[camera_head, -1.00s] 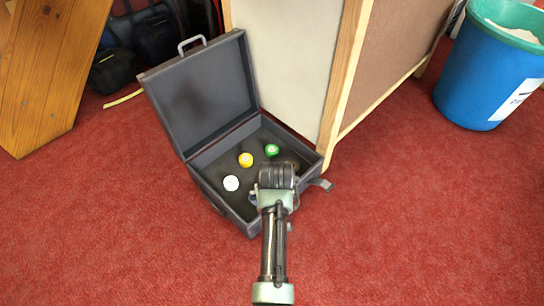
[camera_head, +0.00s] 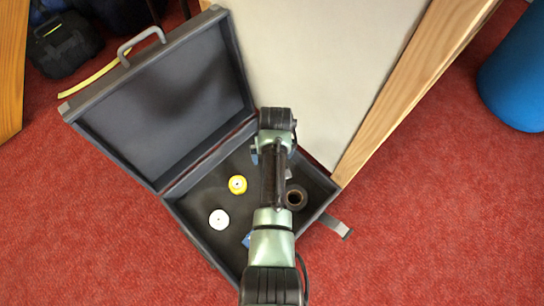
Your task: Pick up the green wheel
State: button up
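The green wheel does not show now; my arm covers the part of the open grey case (camera_head: 190,232) where it lay a second ago, to the right of and a little beyond the yellow wheel. My arm reaches over the case, and its end is above the back right of the case floor. My gripper's fingers are hidden beneath the wrist, so I cannot see whether they are open or hold anything.
The raised lid (camera_head: 165,95) stands at the left, a wood-edged panel (camera_head: 335,70) behind. A blue bin (camera_head: 515,80) is far right.

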notch_tip(320, 180, down, 6)
jog(key=b, duration=0.4)
jog(key=shift+w+r, duration=0.1)
jog(key=f+b, duration=0.6)
jog(key=b, duration=0.1)
jog(key=shift+w+f, duration=0.1)
jog(key=shift+w, duration=0.3)
jog(key=c, duration=1.4)
jog(key=shift+r, duration=0.2)
